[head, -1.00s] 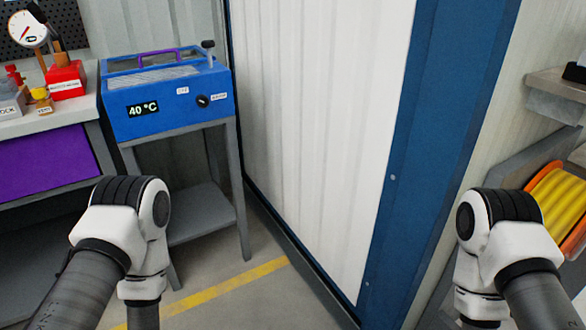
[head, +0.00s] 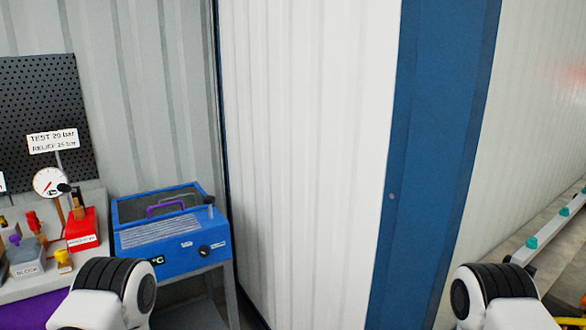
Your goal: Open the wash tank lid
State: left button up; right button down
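The wash tank (head: 180,262) is a blue box on a grey stand at the left of the head view. Its lid (head: 125,211) has a blue frame around a dark panel and looks shut. A purple handle (head: 166,208) sits on the lid. A dark knob (head: 204,251) and a partly hidden temperature display (head: 157,261) are on the tank's front. My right arm shows at the bottom right, far from the tank. Neither gripper is in view.
A workbench with a gauge (head: 49,182), a red box (head: 82,231) and a grey block (head: 27,262) stands left of the tank. A white corrugated wall panel (head: 305,150) with a blue post (head: 430,150) stands right of it. A rail with teal parts (head: 532,242) is at the far right.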

aim_at(116, 226)
jog(key=i+j, duration=0.1)
jog(key=j, duration=0.8)
jog(key=i+j, duration=0.15)
jog(key=j, duration=0.3)
